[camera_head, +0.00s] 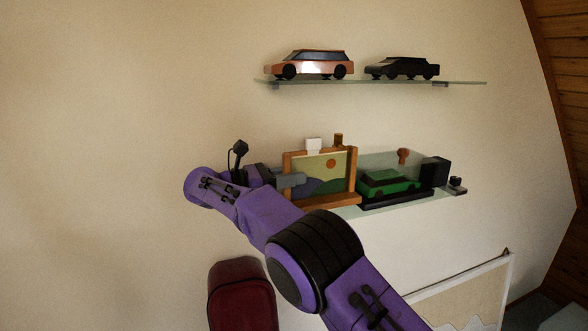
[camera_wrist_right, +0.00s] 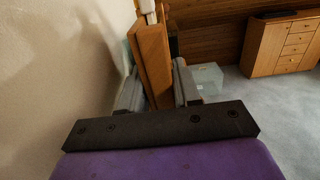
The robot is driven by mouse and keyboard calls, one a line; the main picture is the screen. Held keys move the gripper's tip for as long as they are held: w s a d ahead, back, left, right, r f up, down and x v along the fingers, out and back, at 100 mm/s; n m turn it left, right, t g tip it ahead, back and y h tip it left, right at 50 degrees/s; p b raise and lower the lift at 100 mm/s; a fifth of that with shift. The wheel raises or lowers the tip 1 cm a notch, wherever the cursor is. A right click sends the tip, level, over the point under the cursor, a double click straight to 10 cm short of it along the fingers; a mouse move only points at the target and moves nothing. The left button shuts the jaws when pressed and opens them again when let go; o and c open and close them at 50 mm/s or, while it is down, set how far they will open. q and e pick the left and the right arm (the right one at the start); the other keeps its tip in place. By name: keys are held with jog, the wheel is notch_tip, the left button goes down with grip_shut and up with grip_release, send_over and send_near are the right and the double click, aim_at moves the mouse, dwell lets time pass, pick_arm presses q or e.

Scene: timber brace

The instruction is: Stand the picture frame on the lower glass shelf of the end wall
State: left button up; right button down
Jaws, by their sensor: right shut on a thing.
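The picture frame (camera_head: 318,170) has a wooden border and a painted landscape with an orange sun. It is upright at the left part of the lower glass shelf (camera_head: 348,212). My right gripper (camera_head: 290,180) is shut on its left side edge. In the right wrist view, the frame (camera_wrist_right: 152,62) shows edge-on between the two grey fingers of my gripper (camera_wrist_right: 157,88). I cannot tell whether its bottom edge touches the glass. My arm crosses in front of the shelf's left end and hides it. My left gripper is not in view.
A white item (camera_head: 313,144) shows behind the frame. The upper shelf (camera_head: 465,83) holds two model cars. A dark red object (camera_head: 241,297) is below.

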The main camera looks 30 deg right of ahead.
jog(key=shift+w+d+r+p, duration=0.15)
jog(key=shift+w+r+p, duration=0.15)
jog(key=shift+w+p, duration=0.35)
jog(key=shift+w+f, duration=0.2)
jog(key=shift+f, duration=0.55)
pick_arm(q)
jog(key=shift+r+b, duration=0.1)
jog(key=shift+b, duration=0.8)
pick_arm(e)
jog(key=shift+f, duration=0.75)
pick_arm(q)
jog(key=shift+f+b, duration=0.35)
pick_arm(e)
jog(key=shift+f, duration=0.25)
jog(key=c, duration=0.7)
grip_release()
jog(key=shift+s, duration=0.1)
jog(key=shift+f, duration=0.1)
